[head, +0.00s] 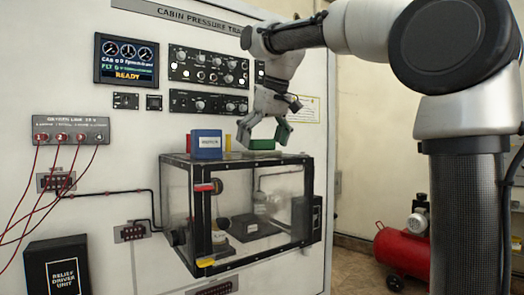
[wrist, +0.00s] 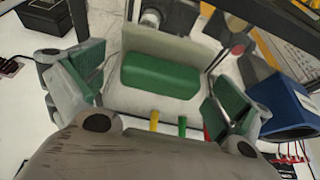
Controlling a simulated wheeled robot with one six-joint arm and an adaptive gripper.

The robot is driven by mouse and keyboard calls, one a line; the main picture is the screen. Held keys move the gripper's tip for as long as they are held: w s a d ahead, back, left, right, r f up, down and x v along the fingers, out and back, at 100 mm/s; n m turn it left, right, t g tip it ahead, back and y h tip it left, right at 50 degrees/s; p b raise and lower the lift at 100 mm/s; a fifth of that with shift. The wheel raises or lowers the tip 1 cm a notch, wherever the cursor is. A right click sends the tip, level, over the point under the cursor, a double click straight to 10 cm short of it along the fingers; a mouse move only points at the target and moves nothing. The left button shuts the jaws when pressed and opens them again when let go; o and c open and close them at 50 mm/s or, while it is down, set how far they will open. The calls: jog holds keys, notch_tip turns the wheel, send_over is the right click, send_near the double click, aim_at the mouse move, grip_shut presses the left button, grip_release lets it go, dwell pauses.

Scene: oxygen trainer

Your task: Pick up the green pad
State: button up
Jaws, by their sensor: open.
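The green pad (head: 262,144) lies on top of the clear chamber (head: 175,205), near its back right, on a pale surface. In the wrist view the green pad (wrist: 160,74) lies between my spread fingers, apart from both. My gripper (head: 263,135) is open and empty, just above the chamber top beside the pad. In the wrist view my gripper (wrist: 155,85) shows green inner faces on both fingers. In the head view a finger is close in front of the pad, and whether they touch is not clear.
A blue box (head: 206,144) stands on the chamber top to the left; it also shows in the wrist view (wrist: 288,105). Thin yellow (head: 228,143) and green (wrist: 182,126) upright pieces stand near it. The panel wall with knobs (head: 208,68) rises behind. A red compressor (head: 402,250) stands right.

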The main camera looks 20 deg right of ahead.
jog(key=shift+w+f, duration=0.15)
jog(key=shift+f, duration=0.25)
jog(key=shift+c, duration=0.4)
jog(key=c, duration=0.8)
jog(key=shift+r, duration=0.1)
